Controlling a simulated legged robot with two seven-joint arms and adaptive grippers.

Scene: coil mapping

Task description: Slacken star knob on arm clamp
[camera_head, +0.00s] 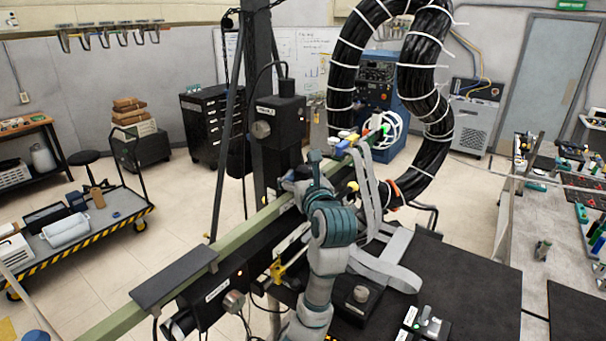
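A long pale green arm beam (255,222) runs diagonally from the lower left to the centre. I cannot make out the star knob for certain; the clamp area near the gripper is largely covered. My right gripper is not in view.
Black boxes with grey round knobs sit on the post (277,122) and under the beam (216,295). A thick black cable bundle (425,75) loops behind at right. Grey straps (385,270) hang near my forearm. A dark table (470,285) fills the lower right.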

